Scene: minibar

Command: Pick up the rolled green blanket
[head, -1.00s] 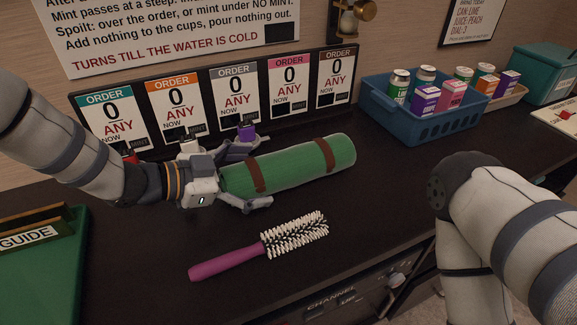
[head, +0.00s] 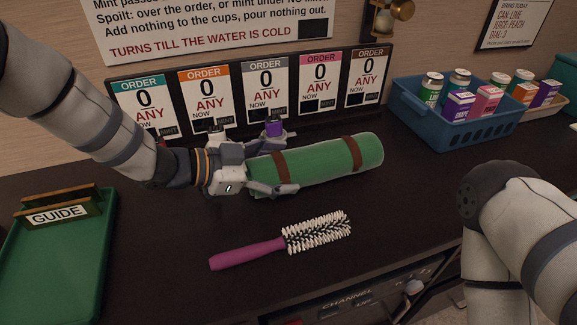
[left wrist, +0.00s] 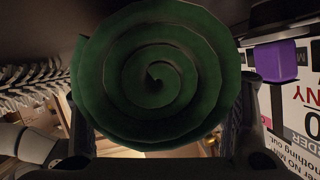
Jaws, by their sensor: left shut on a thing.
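The rolled green blanket (head: 322,165) lies lengthwise over the dark counter, with two brown straps around it. Its spiral end (left wrist: 156,76) fills the middle of the left wrist view. My left gripper (head: 272,167) is shut on the blanket's left end, one finger on each side. I cannot tell whether the blanket is clear of the counter. My right arm stands at the right edge of the head view, and its gripper is out of the picture.
A purple-handled hairbrush (head: 285,240) lies in front of the blanket. Order cards (head: 267,88) stand behind it. A blue crate (head: 452,127) of cans and cartons is at the back right. A green tray (head: 62,285) with a guide sign (head: 58,215) is at the left.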

